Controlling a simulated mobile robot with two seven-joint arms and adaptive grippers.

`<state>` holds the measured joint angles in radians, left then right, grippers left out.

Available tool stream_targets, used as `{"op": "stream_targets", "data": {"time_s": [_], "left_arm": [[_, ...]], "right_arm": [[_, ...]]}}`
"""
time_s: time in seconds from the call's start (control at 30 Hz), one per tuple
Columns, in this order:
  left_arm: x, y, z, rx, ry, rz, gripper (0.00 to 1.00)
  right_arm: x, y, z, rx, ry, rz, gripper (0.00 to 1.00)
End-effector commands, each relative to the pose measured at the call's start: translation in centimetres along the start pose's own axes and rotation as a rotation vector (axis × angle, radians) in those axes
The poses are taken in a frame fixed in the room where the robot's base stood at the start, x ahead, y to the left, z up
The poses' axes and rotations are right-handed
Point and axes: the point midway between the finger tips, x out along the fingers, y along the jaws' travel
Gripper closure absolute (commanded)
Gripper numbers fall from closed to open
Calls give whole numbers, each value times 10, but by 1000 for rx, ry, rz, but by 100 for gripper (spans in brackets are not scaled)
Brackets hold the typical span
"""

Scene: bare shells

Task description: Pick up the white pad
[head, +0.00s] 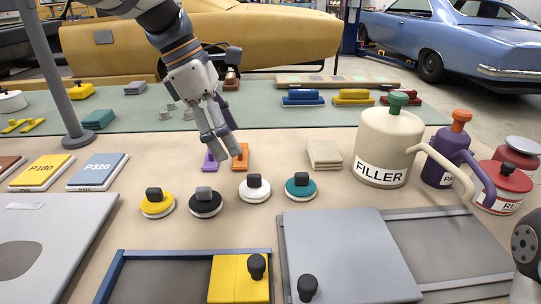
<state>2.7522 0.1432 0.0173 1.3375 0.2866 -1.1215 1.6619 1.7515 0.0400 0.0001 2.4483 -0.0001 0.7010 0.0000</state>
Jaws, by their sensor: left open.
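The white pad (254,193) is a round disc with a black knob on top. It lies flat on the beige bench top, in a row between a black pad (205,206) and a teal pad (300,191). My left gripper (224,152) comes down from the upper left, open and empty. In the picture its fingertips are above and a little left of the white pad, and apart from it. They partly cover a purple block (210,163) and an orange block (240,160). My right gripper is not in view.
A yellow pad (157,204) stands left of the black one. A cream FILLER can (386,150) and a purple can (447,160) stand at right. A grey panel (350,250) and a blue-edged tray (165,275) lie in front. Cream sheets (324,153) lie behind the teal pad.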

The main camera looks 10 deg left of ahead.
Motion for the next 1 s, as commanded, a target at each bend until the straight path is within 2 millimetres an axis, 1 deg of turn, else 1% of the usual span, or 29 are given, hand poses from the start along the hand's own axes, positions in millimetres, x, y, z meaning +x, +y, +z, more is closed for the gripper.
{"op": "stream_targets", "data": {"time_s": [0.07, 0.1, 0.17, 0.2, 0.3, 0.47, 0.6, 0.7, 0.8, 0.97, 1.0], "left_arm": [[2, 0, 0, 1, 0, -1, 26], [7, -1, 0, 1, 0, -3, 26], [20, -1, 0, 1, 1, -4, 26], [30, -1, -1, 0, 2, -6, 26], [53, -1, -1, 0, 1, -5, 26], [73, 0, -1, 0, 1, -3, 26], [101, 1, -2, -1, 1, -5, 26], [116, 1, -1, 0, 0, -3, 26], [121, 2, -1, 1, 0, 1, 26], [120, 2, 0, 2, 0, 2, 26], [120, 2, 0, 2, 0, 2, 33]], "right_arm": [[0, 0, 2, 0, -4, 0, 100], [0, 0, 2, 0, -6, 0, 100], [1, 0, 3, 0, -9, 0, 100], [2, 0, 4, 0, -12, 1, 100], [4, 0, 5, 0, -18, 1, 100], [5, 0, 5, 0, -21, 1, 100], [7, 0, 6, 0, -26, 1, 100], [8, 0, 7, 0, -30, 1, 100], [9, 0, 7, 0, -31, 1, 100], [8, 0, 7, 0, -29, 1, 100], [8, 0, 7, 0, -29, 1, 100]]}}
